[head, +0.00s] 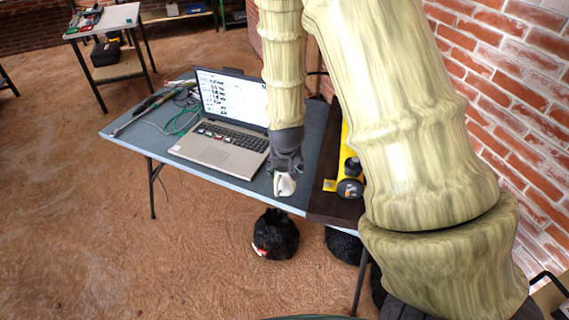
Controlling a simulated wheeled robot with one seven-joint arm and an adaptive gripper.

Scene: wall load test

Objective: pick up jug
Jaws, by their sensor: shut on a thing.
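My dark grey gripper (286,167) points down over the near right part of the grey-blue table (233,180). It is shut on a small white thing, which looks to be the jug (285,185). Only the lower part of the jug shows below the fingers; the rest is hidden by the gripper. I cannot tell whether the jug touches the table top or hangs just above it.
An open laptop (221,150) stands left of my gripper, with cables and tools behind it. A yellow and black tool (350,170) lies to the right on a dark board. A black bag (274,234) sits on the floor below. A brick wall (500,80) bounds the right.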

